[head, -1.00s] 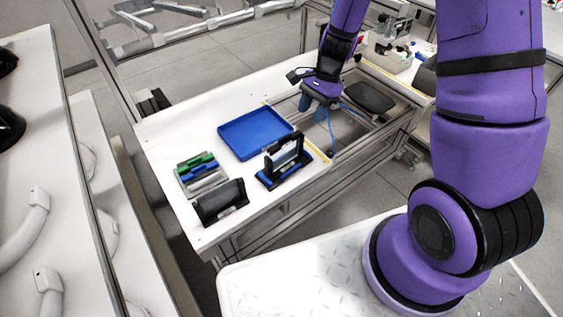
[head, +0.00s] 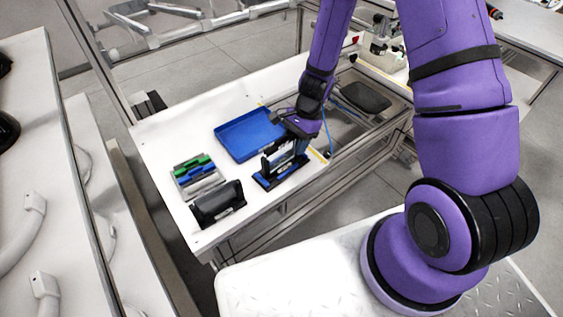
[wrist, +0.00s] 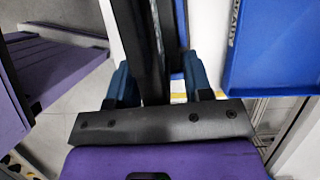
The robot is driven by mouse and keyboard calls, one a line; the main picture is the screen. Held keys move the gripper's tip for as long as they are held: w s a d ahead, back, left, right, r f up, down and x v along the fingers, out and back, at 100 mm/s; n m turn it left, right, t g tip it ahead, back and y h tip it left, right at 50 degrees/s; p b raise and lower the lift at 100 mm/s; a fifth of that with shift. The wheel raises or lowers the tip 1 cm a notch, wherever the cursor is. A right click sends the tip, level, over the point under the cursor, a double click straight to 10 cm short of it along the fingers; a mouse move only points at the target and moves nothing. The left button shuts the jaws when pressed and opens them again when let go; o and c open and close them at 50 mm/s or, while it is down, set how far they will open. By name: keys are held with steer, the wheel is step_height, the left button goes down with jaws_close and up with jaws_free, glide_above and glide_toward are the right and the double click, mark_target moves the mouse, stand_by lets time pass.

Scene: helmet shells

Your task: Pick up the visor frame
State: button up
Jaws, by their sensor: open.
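The visor frame (head: 270,164) is a dark upright frame with an open, pale-looking middle. It stands in a blue and black holder (head: 264,183) near the table's front edge. My gripper (head: 299,144) is just above and behind its right end in the head view. In the wrist view the blue fingers of my gripper (wrist: 160,82) are apart, and the dark upright of the visor frame (wrist: 135,40) reaches in between them. I cannot tell whether either finger touches it. My wrist and gripper hide part of the frame's top right.
A blue tray (head: 220,133) lies empty just behind the holder. To the left are a grey rack (head: 183,187) with green and blue pieces and a black curved part (head: 218,204). A metal rail frame lies to the right. White table is clear at the back left.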

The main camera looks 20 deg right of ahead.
jaws_close()
steer(key=shift+r, duration=0.15)
